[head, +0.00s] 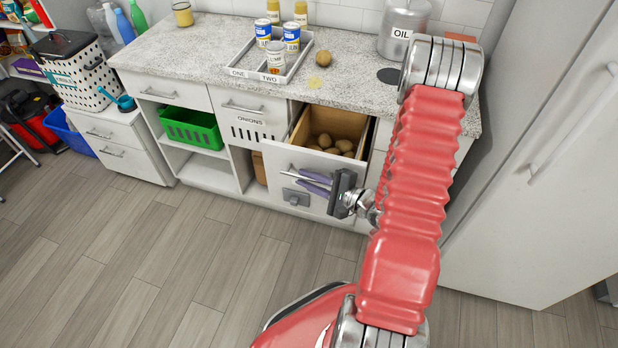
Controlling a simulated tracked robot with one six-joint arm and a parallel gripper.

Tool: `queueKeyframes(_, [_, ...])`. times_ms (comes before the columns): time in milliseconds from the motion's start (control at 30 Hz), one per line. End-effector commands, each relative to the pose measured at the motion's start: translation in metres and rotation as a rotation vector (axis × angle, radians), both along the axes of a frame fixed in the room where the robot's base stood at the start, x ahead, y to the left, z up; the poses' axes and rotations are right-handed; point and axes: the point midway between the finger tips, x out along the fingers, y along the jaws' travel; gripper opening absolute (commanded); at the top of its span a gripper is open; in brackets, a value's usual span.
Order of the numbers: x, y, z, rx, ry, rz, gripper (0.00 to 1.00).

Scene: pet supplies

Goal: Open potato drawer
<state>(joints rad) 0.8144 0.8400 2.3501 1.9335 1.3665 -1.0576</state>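The potato drawer (277,157) is pulled out from the counter's lower right part, and its inside shows. Several brown potatoes (325,143) lie in its wooden box. My gripper (305,187) is at the outer face of the drawer front, close to its metal handle. The gripper's purple and grey finger parts overlap the handle area. I cannot tell whether the fingers are closed around the handle or only beside it. My red arm (410,190) hides the counter's right end.
An onions drawer (247,122) is shut, left of the open drawer. A green basket (192,128) sits on a shelf. A divided tray (265,72) with cans, one potato (326,62) and an oil canister (402,30) stand on the counter. A fridge (550,150) is at right. The left floor is clear.

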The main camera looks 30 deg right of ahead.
Motion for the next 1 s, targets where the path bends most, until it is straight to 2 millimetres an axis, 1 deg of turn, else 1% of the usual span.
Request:
queueKeyframes(33, [0.0, 0.0, 0.0, 0.0, -0.002, 0.001, 0.2])
queueKeyframes(133, [0.001, 0.0, 0.001, -0.001, -0.004, 0.001, 0.27])
queueKeyframes(167, [0.001, 0.0, 0.001, -0.001, -0.004, 0.001, 0.28])
queueKeyframes(433, [0.0, -0.001, 0.002, -0.002, -0.006, 0.002, 0.28])
queueKeyframes(567, [-0.004, -0.003, 0.004, -0.002, -0.007, 0.001, 0.28])
queueKeyframes(667, [-0.011, -0.007, 0.005, -0.003, -0.007, -0.001, 0.28])
queueKeyframes(1000, [-0.045, -0.021, 0.013, -0.003, -0.007, -0.001, 0.28])
